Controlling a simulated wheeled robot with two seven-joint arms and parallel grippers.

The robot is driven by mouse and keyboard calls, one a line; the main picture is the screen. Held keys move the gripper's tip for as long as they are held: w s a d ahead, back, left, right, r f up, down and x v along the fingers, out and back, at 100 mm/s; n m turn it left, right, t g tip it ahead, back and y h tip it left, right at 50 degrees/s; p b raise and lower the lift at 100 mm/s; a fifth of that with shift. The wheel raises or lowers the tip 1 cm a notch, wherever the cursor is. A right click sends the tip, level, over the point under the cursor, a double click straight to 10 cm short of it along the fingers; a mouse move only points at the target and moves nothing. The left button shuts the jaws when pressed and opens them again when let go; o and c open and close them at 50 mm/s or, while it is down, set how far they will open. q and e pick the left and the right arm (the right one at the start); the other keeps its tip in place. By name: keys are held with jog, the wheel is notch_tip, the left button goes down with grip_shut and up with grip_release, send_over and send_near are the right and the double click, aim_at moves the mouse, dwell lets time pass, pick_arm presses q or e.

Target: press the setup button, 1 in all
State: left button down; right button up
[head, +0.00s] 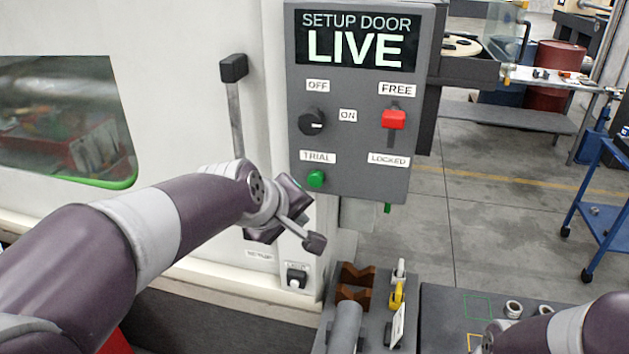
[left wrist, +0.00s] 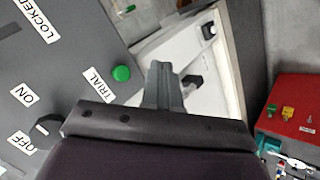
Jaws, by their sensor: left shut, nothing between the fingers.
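The label reading SETUP (head: 258,255) is low on the white machine front in the head view. The button belonging to it is not clear there; my left gripper may cover it. In the left wrist view a dark button-like block (left wrist: 193,84) stands on the white face, just right of my fingers. My left gripper (head: 314,242) is shut and empty, in front of the machine below the grey panel; it also shows in the left wrist view (left wrist: 163,80). I cannot tell whether it touches anything. My right gripper is out of view; only part of that arm shows.
The grey control panel (head: 348,140) hangs close above my left gripper, with a green TRIAL button (head: 316,179) and a red slider (head: 394,119). A small dark switch with a white top (head: 297,277) is lower right. Brown V-blocks (head: 355,285) stand below.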

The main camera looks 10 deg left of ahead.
aim_at(316, 179)
pick_arm(q)
jog(key=w+p, duration=0.2)
jog(key=w, duration=0.6)
jog(key=shift+d, duration=0.3)
jog(key=shift+w, duration=0.1)
dwell(1.5)
jog(key=shift+w, duration=0.35)
